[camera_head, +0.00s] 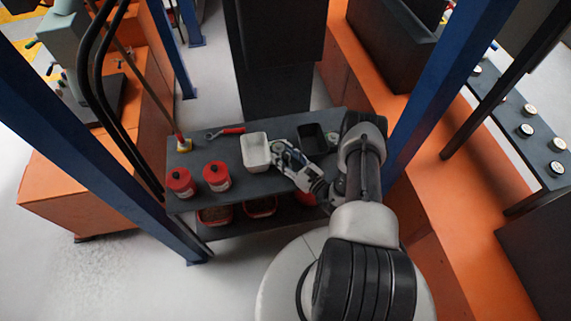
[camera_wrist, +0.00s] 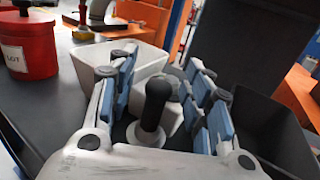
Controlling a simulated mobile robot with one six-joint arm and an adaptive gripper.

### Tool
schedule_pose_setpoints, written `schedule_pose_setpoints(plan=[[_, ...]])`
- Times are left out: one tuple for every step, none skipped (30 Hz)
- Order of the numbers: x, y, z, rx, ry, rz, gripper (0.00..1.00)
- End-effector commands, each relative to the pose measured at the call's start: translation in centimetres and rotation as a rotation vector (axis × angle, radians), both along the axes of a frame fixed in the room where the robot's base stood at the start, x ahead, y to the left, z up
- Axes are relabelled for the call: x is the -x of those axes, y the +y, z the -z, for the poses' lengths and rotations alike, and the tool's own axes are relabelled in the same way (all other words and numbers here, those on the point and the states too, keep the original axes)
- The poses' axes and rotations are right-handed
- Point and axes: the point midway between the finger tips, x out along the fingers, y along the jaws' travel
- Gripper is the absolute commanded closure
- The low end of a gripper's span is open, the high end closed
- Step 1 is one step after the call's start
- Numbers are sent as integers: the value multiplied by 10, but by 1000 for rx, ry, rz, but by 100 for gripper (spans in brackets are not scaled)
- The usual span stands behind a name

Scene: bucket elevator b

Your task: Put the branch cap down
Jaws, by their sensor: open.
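A piece with a black rounded knob on a pale round base, likely the branch cap (camera_wrist: 157,95), stands between my gripper's fingers in the wrist view. My gripper (camera_wrist: 165,92) is open, with blue finger pads on both sides of the knob and visible gaps. In the head view my gripper (camera_head: 284,152) is low over the dark bench (camera_head: 215,147), between the white tray and the black tray. There I cannot make out the cap clearly behind the fingers. Contact under its base is hidden.
The white tray (camera_head: 255,137) is just left of my gripper, the black tray (camera_head: 314,128) just right. Two red canisters (camera_head: 181,183) (camera_head: 217,177) stand at the bench's left. A red-handled tool (camera_head: 231,130) lies at the back. Blue posts (camera_head: 440,85) flank the bench.

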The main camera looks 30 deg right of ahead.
Motion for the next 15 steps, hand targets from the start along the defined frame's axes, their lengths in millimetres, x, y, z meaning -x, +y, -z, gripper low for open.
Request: schedule_pose_setpoints(plan=[[0, 0, 0, 0, 0, 0, 54], [0, 0, 0, 0, 0, 0, 54], [0, 0, 0, 0, 0, 0, 54], [0, 0, 0, 0, 0, 0, 54], [0, 0, 0, 0, 0, 0, 56], [0, 0, 0, 0, 0, 0, 59], [0, 0, 0, 0, 0, 0, 61], [0, 0, 0, 0, 0, 0, 63], [1, 0, 0, 0, 0, 0, 66], [1, 0, 0, 0, 0, 0, 68], [1, 0, 0, 0, 0, 0, 70], [1, 0, 0, 0, 0, 0, 72], [1, 0, 0, 0, 1, 0, 74], [1, 0, 0, 0, 1, 0, 76], [1, 0, 0, 0, 1, 0, 79]])
